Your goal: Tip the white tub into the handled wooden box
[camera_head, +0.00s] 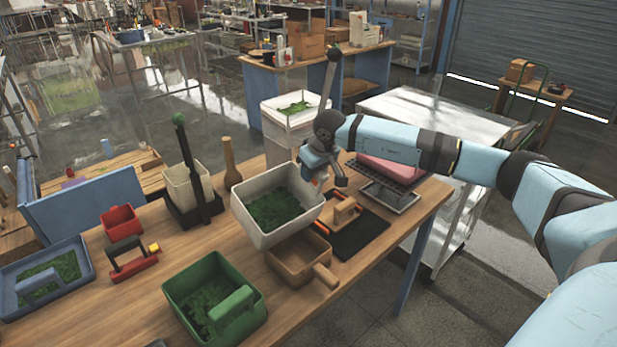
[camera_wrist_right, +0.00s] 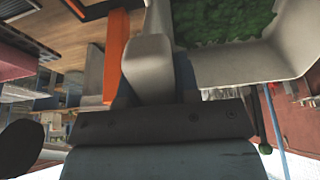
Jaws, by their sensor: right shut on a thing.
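The white tub (camera_head: 256,226) holds loose green material and hangs in my right gripper (camera_head: 322,176), which is shut on its right rim. The tub looks raised, with its near wall overlapping the back left of the handled wooden box (camera_head: 290,262) in the head view. It looks close to level; any slight tilt is hard to tell. The wooden box sits on the table with its handle toward the front right; its visible inside looks empty. In the right wrist view the tub (camera_wrist_right: 245,68) and its green contents fill the upper right. My left gripper is not in view.
A green handled bin (camera_head: 180,289) with green material stands front left of the wooden box. A dark mat (camera_head: 362,238) with a wooden block lies right of it. A dark stand with a post (camera_head: 200,190) is behind left. Red and blue bins are farther left.

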